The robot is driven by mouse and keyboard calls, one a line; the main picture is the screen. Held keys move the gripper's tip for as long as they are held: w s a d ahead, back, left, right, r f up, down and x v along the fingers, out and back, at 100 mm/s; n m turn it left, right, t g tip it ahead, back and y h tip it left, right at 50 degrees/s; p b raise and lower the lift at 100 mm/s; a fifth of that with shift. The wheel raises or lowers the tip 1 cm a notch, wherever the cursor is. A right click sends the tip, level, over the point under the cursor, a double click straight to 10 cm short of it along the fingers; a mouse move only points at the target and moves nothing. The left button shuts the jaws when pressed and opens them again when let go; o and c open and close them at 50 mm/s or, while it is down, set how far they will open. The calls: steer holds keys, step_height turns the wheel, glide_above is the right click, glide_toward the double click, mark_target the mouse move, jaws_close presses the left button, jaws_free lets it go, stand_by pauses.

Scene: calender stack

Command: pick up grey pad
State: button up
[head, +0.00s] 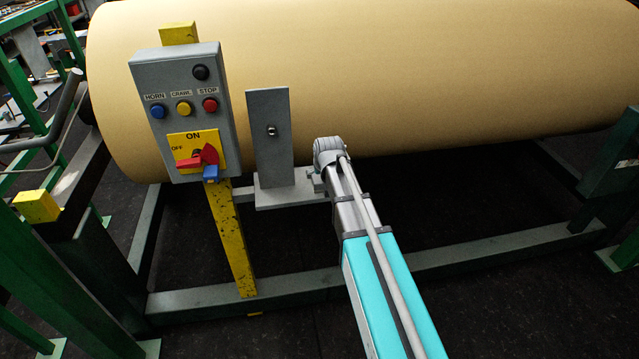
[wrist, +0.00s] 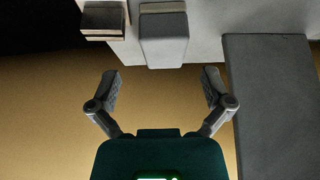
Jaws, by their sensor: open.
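In the wrist view, a small grey block with a paler top edge (wrist: 163,38) sits against a light grey surface, top centre; it best fits the grey pad. My gripper (wrist: 160,76) is open and empty, its two fingers on either side below the block, apart from it. In the head view my arm ends beside the right end of the grey bracket shelf (head: 285,194). The fingers are mostly hidden there, and I cannot make out the block.
A second small block (wrist: 103,20) is at the wrist view's upper left. A grey upright plate (head: 270,140) stands on the bracket; a grey panel (wrist: 270,105) fills the wrist view's right. A control box (head: 183,110) on a yellow post is left of it. The big tan roll (head: 420,70) lies behind.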

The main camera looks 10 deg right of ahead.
mark_target(319, 178)
steer(key=shift+a+b+x, duration=0.2)
steer(key=shift+b+x, duration=2.05)
steer(key=shift+x, duration=0.35)
steer(key=c, duration=1.2)
steer(key=shift+w+r, duration=0.1)
steer(key=shift+r, duration=0.1)
step_height(319, 178, up, 3)
steer(key=p, duration=0.3)
steer(key=shift+f, duration=0.2)
steer(key=shift+s+d+r+p, duration=1.25)
steer(key=shift+s+r+p, duration=0.45)
steer(key=shift+s, duration=0.3)
steer(key=shift+s+d+r+p, duration=1.2)
steer(key=shift+s+r+p, duration=0.45)
steer(key=shift+s, duration=0.35)
steer(key=shift+s+d+r+p, duration=1.25)
steer(key=shift+s+r+p, duration=0.45)
steer(key=shift+s, duration=0.3)
